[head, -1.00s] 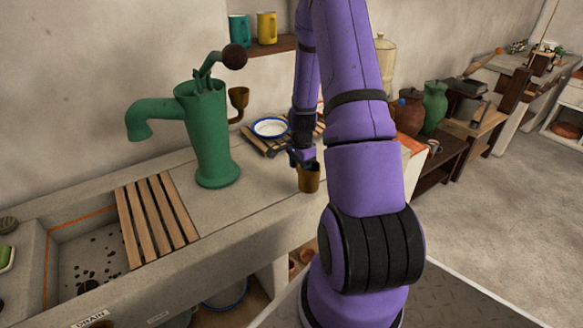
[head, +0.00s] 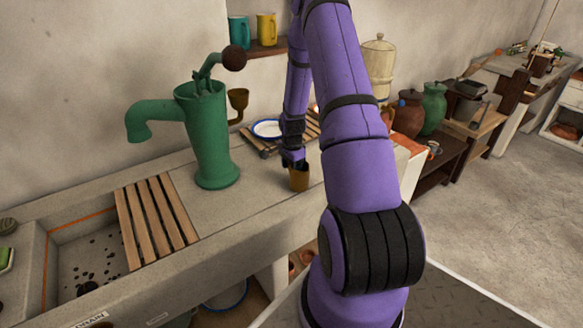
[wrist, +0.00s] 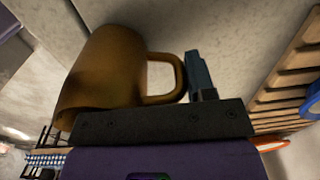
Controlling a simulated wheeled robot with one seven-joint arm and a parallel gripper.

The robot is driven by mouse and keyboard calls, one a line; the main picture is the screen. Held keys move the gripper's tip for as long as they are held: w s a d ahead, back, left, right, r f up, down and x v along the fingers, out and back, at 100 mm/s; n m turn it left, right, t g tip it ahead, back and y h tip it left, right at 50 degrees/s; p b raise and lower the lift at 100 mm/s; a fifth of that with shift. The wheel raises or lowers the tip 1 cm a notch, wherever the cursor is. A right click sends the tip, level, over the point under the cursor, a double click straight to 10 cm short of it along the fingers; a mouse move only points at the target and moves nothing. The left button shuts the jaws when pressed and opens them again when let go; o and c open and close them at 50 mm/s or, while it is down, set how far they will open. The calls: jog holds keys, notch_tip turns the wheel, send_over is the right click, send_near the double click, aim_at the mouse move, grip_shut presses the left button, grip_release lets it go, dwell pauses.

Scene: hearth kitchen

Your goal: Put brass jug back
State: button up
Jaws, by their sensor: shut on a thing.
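The brass jug (head: 299,181) is brown-gold and appears upright near the front edge of the stone counter, right of the green pump. I cannot tell whether its base touches the counter. My gripper (head: 294,161) is above and behind it, shut on the jug. In the wrist view the jug (wrist: 108,75) fills the left part, with its looped handle pointing right. A finger of my gripper (wrist: 197,80) shows at the handle; the other finger is hidden.
The green hand pump (head: 212,140) stands left on the counter (head: 255,195), with a slatted board (head: 157,220) over the sink. A blue-rimmed plate (head: 268,129) lies on a wooden rack behind my gripper. Teal (head: 238,32) and yellow (head: 266,29) mugs stand on the wall shelf.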

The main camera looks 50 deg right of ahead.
jog(key=shift+f, duration=0.15)
jog(key=o, duration=1.2)
jog(key=shift+o, duration=0.2)
jog(key=r, duration=1.2)
jog(key=shift+s+r, duration=0.15)
jog(key=shift+s, duration=0.1)
